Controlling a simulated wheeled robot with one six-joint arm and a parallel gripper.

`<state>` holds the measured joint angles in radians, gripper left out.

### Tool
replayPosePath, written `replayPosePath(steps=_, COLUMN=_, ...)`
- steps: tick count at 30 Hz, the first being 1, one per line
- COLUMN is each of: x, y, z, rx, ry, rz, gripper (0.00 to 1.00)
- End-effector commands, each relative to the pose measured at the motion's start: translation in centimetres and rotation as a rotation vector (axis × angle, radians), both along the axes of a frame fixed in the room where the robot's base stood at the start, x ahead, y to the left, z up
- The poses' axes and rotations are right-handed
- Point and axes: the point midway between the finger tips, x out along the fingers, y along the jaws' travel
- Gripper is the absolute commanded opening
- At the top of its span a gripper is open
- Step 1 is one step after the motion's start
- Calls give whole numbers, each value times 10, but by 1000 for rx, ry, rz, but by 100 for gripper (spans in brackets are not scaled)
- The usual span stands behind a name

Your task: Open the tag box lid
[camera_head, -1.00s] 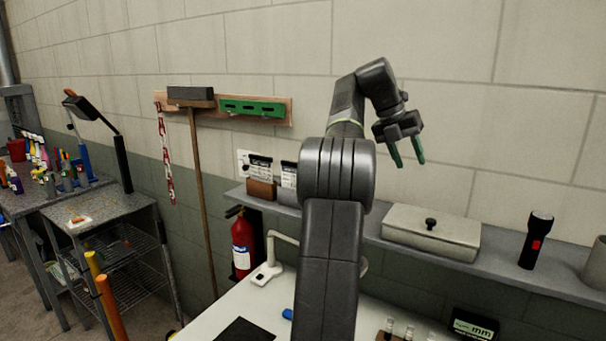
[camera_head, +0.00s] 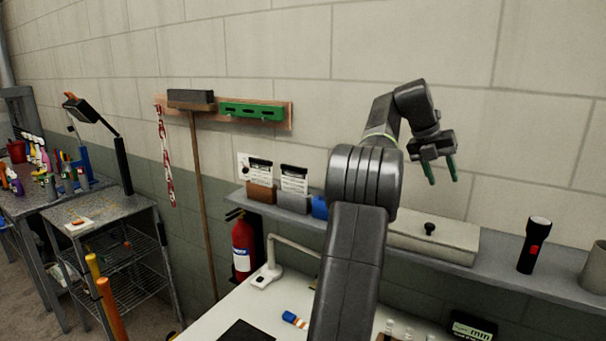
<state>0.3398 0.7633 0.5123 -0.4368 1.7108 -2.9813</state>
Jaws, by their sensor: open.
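The tag box (camera_head: 455,254) is a long pale grey box on the wall shelf, with a dark round knob (camera_head: 430,229) on its lid (camera_head: 452,233). The lid looks closed. My arm hides the box's left end. My gripper (camera_head: 443,181) is open and empty, with its two green-tipped fingers pointing down. In the picture it appears above the knob, a little to its right, and apart from it. I cannot tell how far in front of the box it is.
A black flashlight (camera_head: 534,245) and a grey cup (camera_head: 597,268) stand on the shelf (camera_head: 515,267) to the right. Card holders (camera_head: 262,192) stand on its left part. Below is a white table (camera_head: 258,308) with a small lamp, a blue object and a digital gauge (camera_head: 472,326).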

Motion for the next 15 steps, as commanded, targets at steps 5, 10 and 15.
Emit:
replayPosePath(steps=5, x=-5, y=-4, z=-11, rx=-18, ry=-28, rz=1, gripper=42)
replayPosePath(steps=10, x=-10, y=0, z=-12, rx=-45, ry=-75, rz=2, gripper=42)
replayPosePath(steps=15, x=-15, y=3, z=-13, rx=-76, ry=-124, rz=1, gripper=42)
